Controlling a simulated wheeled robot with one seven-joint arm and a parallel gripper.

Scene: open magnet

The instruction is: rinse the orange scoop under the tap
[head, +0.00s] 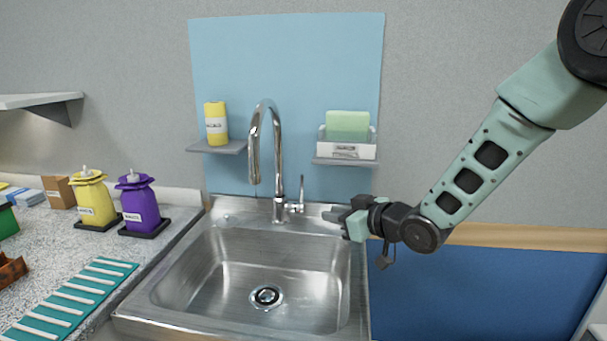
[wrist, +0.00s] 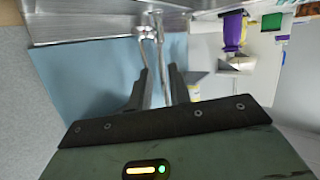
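The chrome tap (head: 279,150) stands behind the steel sink (head: 215,255), its spout arching over the basin. Its lever (head: 301,190) stands upright on the right of its base. I see no clear stream of water. My gripper (head: 326,215) is over the sink's back right corner, right of the lever and apart from it. In the wrist view my gripper (wrist: 160,72) has its fingers spread, with the tap (wrist: 148,35) beyond them and nothing clearly held. I cannot make out an orange scoop; a brown-orange object (head: 10,270) is cut off at the left edge.
A yellow dispenser (head: 95,202) and a purple dispenser (head: 138,203) stand on the left counter, behind a teal ribbed mat (head: 82,290). Wall shelves hold a yellow container (head: 215,123) and a green sponge-like block (head: 347,125). The basin is empty around its drain (head: 266,296).

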